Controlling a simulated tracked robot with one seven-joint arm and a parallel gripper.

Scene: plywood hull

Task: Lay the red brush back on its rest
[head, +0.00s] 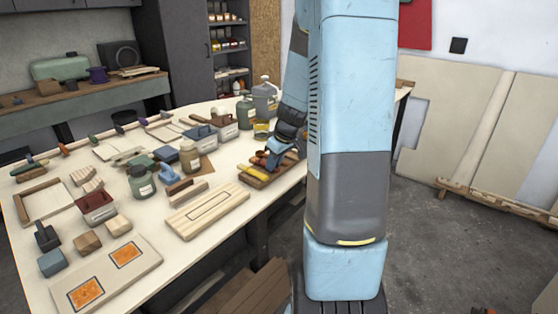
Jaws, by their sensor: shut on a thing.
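My gripper (273,160) is at the right part of the table, low over a wooden rest (262,183). It is shut on the red brush (262,154), of which only a small reddish part shows at the fingers. A yellow brush (251,172) lies on the rest, left of the gripper. My arm hides the far right of this area. I cannot tell whether the red brush touches the rest.
The pale table (150,235) is crowded. A long wooden board (207,210) lies left of the rest. A green bottle (246,112) and a grey jug (265,99) stand behind.

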